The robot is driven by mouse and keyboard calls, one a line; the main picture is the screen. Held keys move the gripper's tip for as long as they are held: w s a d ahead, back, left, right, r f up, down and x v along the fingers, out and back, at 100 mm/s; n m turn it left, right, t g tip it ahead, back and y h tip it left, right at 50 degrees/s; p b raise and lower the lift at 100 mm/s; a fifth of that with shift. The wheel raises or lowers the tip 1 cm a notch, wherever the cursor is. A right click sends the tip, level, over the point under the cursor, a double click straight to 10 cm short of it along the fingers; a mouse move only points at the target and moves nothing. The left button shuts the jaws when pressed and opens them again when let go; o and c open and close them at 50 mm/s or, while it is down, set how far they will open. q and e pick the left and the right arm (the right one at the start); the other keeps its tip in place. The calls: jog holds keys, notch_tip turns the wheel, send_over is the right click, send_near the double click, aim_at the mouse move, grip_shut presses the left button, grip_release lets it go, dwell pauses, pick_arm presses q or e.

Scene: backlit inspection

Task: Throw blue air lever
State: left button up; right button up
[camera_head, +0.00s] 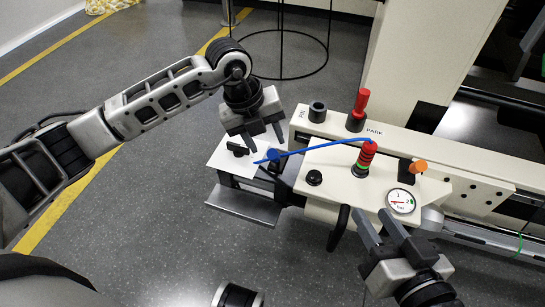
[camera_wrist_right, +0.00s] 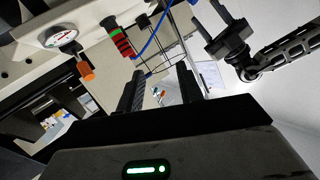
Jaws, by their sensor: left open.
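A long thin blue bar or line (camera_head: 315,148) runs over the cream machine panel (camera_head: 330,185), from a red, green and black banded post to the left end. A short blue piece (camera_head: 273,155) sits under its left part; I cannot tell which is the lever handle. My left gripper (camera_head: 268,146) is open and points down just above the left part of the blue bar, with nothing between its fingers. My right gripper (camera_head: 373,214) is open and empty in front of the gauge. The blue line (camera_wrist_right: 155,35) also shows in the right wrist view.
The banded post (camera_head: 366,158), a red handle (camera_head: 359,105), an orange knob (camera_head: 419,166) and a round gauge (camera_head: 401,201) stand on the machine. A black curved handle (camera_head: 339,228) is at its front edge. A grey tray (camera_head: 245,204) juts out at left. Open floor lies in front.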

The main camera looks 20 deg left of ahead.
aim_at(272, 151)
pick_arm(q)
jog(key=b+x, duration=0.1)
jog(key=x, duration=0.5)
jog(key=shift+r, duration=0.1)
grip_shut()
